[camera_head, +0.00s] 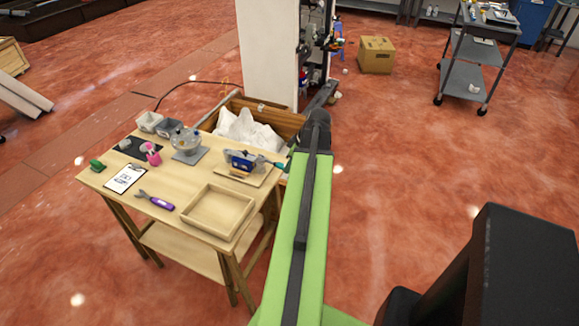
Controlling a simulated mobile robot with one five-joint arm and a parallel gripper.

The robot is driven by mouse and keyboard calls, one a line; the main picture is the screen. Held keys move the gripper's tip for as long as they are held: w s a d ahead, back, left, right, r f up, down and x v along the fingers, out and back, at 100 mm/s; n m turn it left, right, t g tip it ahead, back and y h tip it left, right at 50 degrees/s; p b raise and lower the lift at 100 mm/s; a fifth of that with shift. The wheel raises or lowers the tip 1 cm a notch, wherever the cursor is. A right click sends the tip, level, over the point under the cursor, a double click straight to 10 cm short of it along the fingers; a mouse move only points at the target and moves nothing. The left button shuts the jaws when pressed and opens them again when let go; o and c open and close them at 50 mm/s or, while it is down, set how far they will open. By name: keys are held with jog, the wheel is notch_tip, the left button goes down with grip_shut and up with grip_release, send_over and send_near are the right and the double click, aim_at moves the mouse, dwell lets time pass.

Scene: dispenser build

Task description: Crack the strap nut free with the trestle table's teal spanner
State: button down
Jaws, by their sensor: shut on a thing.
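The trestle table (172,222) stands left of my green arm. On its right side, a blue clamp-like fixture (238,159) sits on a pale wooden board (240,177). The teal spanner (279,165) lies level at the fixture's right side, its grey end towards the fixture. My gripper (290,161) is at the teal handle's right end, shut on it and mostly hidden by my arm. The strap nut is too small to make out, so I cannot tell whether the spanner is seated on it.
A purple-handled spanner (157,201), an empty wooden tray (218,228), a clipboard (125,178), a pink cup (153,158) and a round metal device (185,141) are on the table. A wooden crate (283,124) with white cloth and a white pillar (267,50) stand behind.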

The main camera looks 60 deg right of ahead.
jog(key=shift+d+n, duration=0.3)
jog(key=shift+d, duration=0.1)
jog(key=shift+w+d+n+y, duration=0.25)
jog(key=shift+d+n+y, duration=0.35)
jog(key=shift+d+n, duration=0.55)
jog(key=shift+w+d+n+y, duration=0.2)
jog(key=shift+w+d+n, duration=0.05)
jog(key=shift+d+n, duration=0.4)
jog(key=shift+w+d+n+y, duration=0.2)
jog(key=shift+d+n, duration=0.3)
jog(key=shift+d, duration=0.1)
jog(key=shift+w+d+n+g, duration=0.3)
jog(key=shift+d+n, duration=0.15)
jog(key=shift+n, duration=0.05)
